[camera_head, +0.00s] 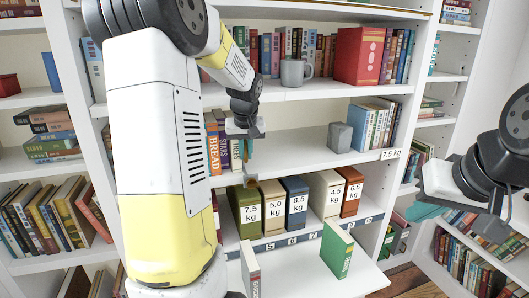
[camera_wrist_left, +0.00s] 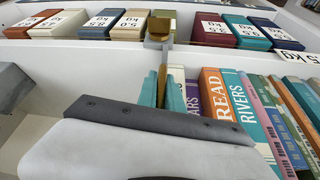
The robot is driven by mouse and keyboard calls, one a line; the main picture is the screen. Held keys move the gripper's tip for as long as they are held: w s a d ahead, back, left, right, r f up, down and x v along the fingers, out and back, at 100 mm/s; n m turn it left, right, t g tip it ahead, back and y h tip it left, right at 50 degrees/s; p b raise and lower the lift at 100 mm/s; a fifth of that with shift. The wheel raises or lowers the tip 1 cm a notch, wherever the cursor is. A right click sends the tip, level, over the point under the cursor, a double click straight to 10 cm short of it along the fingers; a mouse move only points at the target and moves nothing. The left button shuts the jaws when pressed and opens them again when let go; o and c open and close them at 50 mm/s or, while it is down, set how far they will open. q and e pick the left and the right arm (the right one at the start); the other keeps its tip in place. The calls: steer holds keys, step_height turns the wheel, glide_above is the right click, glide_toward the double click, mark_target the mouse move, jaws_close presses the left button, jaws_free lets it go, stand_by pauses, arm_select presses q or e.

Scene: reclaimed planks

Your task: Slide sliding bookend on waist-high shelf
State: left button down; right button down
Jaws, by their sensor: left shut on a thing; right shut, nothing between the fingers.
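The sliding bookend (camera_wrist_left: 162,84) shows as a thin brass upright piece with a brass part (camera_wrist_left: 159,28) at the shelf's front edge. In the head view its brass lower part (camera_head: 250,181) hangs at the front edge of the waist-high shelf (camera_head: 290,149). The bookend stands just right of a row of upright books (camera_head: 217,142). My left gripper (camera_head: 246,152) is shut on the bookend; teal surfaces flank the brass piece in the left wrist view. Its exact contact is partly hidden. My right gripper (camera_head: 490,228) is shut and empty at the far right, away from the shelf.
A grey block (camera_head: 340,137) stands on the same shelf beside books (camera_head: 372,125) at the right; bare shelf lies between it and the bookend. Several weight-labelled boxes (camera_head: 297,202) stand on the shelf below. A grey mug (camera_head: 294,72) and red box (camera_head: 358,55) are above.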

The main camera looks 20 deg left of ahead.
mark_target(246, 142)
arm_select(q)
steer(key=c, duration=1.5)
jaws_free()
steer(key=shift+r, duration=0.15)
steer(key=v, duration=0.7)
steer(key=shift+s+r, duration=0.15)
steer(key=shift+r, duration=0.1)
